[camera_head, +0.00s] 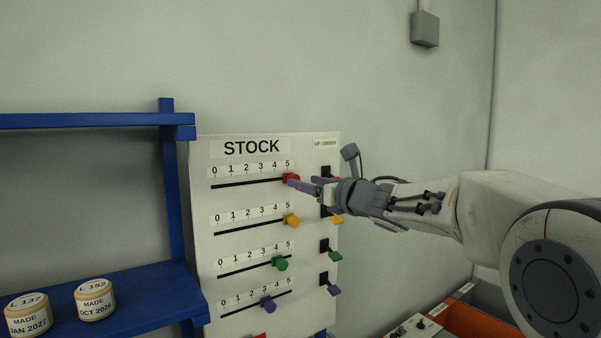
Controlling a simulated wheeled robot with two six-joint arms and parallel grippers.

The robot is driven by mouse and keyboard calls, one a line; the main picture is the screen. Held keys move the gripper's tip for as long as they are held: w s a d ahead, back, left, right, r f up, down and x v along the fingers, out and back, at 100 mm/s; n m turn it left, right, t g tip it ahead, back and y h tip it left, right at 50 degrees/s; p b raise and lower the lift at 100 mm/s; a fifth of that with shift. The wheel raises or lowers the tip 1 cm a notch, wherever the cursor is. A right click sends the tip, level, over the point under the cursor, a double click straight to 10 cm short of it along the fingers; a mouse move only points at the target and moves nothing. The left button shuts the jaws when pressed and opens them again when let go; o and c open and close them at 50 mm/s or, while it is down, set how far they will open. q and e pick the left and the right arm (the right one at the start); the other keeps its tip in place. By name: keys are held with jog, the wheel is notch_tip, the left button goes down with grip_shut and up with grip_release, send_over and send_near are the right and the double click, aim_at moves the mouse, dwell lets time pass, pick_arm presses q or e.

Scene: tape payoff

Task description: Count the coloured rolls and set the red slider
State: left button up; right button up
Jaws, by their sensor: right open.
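The white STOCK board (230,250) stands in the middle of the view with slider rows marked 0 to 5. The red slider (290,178) is at the right end of the top row, by the 5. My right gripper (291,183) comes in from the right and is open, its fingertips at the red slider. I cannot tell whether they touch it. The yellow slider (291,221) is near 5, the green slider (280,263) is between 4 and 5, and the purple slider (268,304) is around 3. My left gripper is out of view.
A blue shelf (130,292) at left holds two labelled cream rolls (95,300). Coloured levers, including a green one (335,256), line the board's right edge. An orange bin (470,326) is at lower right. A grey box (425,30) hangs on the wall.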

jog(key=p+x, duration=0.1)
jog(key=x, duration=0.2)
jog(key=shift+w+a, duration=0.15)
jog(key=shift+w, duration=0.05)
grip_shut()
dwell(1.3)
